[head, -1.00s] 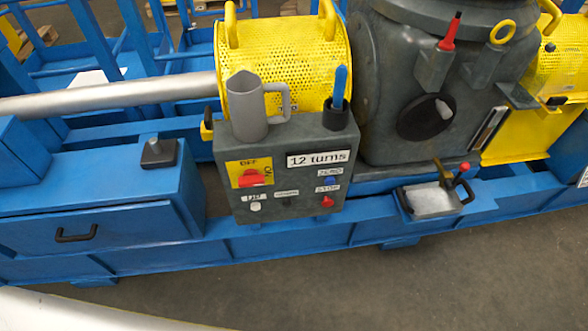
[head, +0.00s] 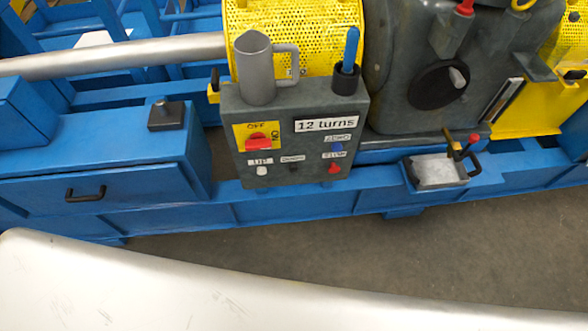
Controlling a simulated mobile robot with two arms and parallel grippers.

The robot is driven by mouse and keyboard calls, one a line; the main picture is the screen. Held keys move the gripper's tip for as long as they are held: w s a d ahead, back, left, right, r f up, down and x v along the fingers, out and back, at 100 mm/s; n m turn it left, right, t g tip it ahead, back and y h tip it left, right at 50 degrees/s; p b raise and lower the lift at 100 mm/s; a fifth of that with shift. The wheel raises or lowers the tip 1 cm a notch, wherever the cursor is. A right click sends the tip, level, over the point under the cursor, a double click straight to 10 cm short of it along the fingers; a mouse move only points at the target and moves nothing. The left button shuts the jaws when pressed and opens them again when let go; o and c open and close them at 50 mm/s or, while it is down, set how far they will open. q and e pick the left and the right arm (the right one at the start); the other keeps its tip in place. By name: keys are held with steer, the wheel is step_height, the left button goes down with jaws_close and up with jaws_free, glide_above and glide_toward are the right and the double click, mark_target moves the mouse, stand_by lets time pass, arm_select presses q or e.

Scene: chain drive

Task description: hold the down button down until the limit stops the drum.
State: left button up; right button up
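The grey control box (head: 318,114) stands on the blue frame in the middle of the head view. Its down button is a small dark button (head: 293,168) under a label reading DOWN, between the white UP button (head: 262,170) and the red STOP button (head: 334,169). A red rotary switch (head: 258,144) sits on a yellow OFF/ON plate. A blue button (head: 337,146) is under the ZERO label. The drum is not clearly identifiable. Neither gripper shows in the view.
A grey jug (head: 257,72) and a blue-handled tool in a black cup (head: 347,75) stand on top of the box. A blue drawer (head: 95,190) is left. A pale smooth surface crosses the foreground.

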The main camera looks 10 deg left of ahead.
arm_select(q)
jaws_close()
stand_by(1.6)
